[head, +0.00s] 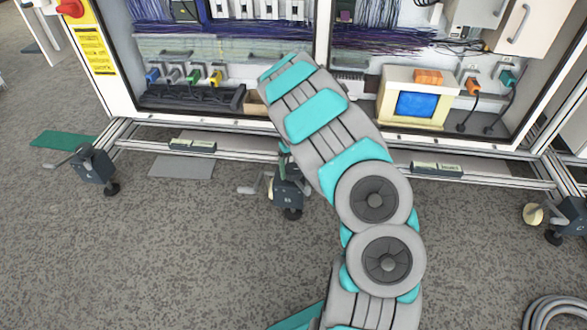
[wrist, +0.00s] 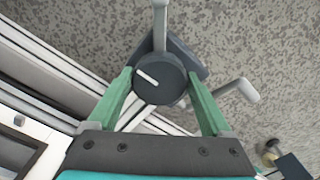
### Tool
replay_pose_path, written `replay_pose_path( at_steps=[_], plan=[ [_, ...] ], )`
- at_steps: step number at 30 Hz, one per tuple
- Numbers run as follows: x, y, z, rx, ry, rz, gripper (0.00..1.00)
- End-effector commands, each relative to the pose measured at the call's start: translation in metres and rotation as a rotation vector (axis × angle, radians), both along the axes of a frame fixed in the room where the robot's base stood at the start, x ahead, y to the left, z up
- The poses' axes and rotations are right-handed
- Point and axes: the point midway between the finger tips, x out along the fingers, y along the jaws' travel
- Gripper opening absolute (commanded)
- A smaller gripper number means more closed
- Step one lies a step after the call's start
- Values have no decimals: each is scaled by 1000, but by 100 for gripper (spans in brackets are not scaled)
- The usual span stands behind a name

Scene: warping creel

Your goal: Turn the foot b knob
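In the wrist view a dark round knob (wrist: 158,79) with a white pointer mark sits on a dark foot block (wrist: 187,52). My gripper (wrist: 160,78) has its two green fingers apart, one at each side of the knob. The fingertips are very close to the knob's rim; I cannot tell whether they touch it. In the head view the middle foot (head: 291,194) stands under the frame's lower rail, with a pale handle at its left. My arm hides most of my gripper and the knob there. I see no label naming this foot b.
Other feet stand at the left (head: 93,164) and right (head: 570,218) of the frame. A pale lever (wrist: 238,92) juts out right of the knob, close to the right finger. Aluminium rails (head: 455,172) run along the cabinet's base. Open carpet lies in front; a hose coil (head: 555,312) lies lower right.

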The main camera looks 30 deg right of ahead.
Motion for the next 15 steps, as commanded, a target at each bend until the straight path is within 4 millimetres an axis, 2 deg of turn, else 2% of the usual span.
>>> replay_pose_path(
  at_steps=[2,12,15],
  plan=[
    [0,0,0,0,0,0,68],
    [0,0,0,1,1,0,30],
    [0,0,0,1,1,-2,28]
  ],
)
